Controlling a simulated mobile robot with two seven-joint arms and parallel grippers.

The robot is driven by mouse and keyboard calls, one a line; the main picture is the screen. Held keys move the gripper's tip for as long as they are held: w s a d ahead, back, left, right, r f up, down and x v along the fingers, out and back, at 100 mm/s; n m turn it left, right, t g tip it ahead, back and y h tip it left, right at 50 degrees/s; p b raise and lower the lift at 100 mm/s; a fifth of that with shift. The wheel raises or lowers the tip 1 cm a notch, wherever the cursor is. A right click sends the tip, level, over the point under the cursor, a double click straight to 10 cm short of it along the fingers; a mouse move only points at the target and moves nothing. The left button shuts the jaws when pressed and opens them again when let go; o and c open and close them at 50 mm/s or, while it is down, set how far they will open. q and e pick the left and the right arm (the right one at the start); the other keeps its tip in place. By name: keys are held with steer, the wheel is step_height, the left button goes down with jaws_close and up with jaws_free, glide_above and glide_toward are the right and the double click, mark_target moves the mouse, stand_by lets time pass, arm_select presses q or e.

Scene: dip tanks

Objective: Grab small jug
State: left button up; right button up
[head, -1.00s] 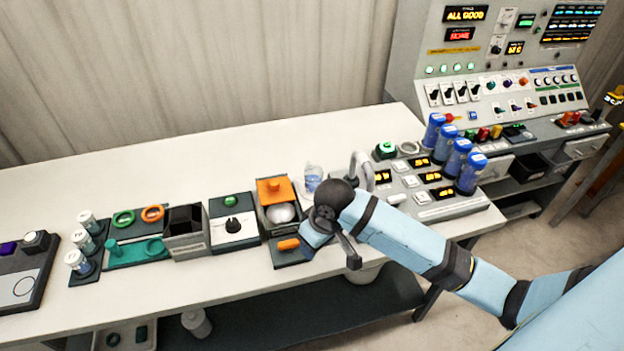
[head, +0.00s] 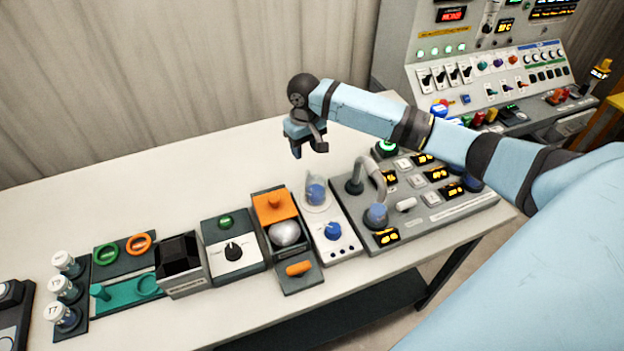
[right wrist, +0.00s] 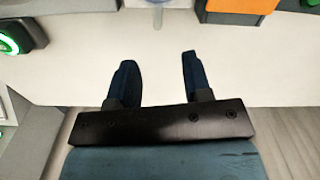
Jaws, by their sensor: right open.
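The small jug (head: 316,193) looks like a clear vessel with blue in it. It stands upright at the back of a white unit with a blue knob (head: 333,231). My right gripper (head: 309,149) is open and empty, above the back of the bench and behind the jug. In the right wrist view its two dark fingers (right wrist: 156,78) are apart over bare white bench top. A clear rounded edge, likely the jug (right wrist: 157,8), is cut off at the top of that view. My left gripper is not in view.
An orange-lidded box (head: 274,206) stands left of the jug. A curved grey spout (head: 371,167) and a button panel (head: 430,208) stand close on its right. A control cabinet (head: 490,60) is at the right. The bench top (head: 190,170) behind the units is clear.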

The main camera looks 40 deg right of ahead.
mark_target(307, 173)
step_height(307, 173, down, 4)
steer(key=shift+w+f, duration=0.1)
steer(key=shift+f, duration=0.55)
step_height(307, 173, down, 5)
steer(key=shift+d+r+p, duration=0.1)
steer(key=shift+p, duration=0.55)
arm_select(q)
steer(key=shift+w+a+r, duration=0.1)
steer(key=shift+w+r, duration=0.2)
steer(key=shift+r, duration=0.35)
arm_select(e)
jaws_close()
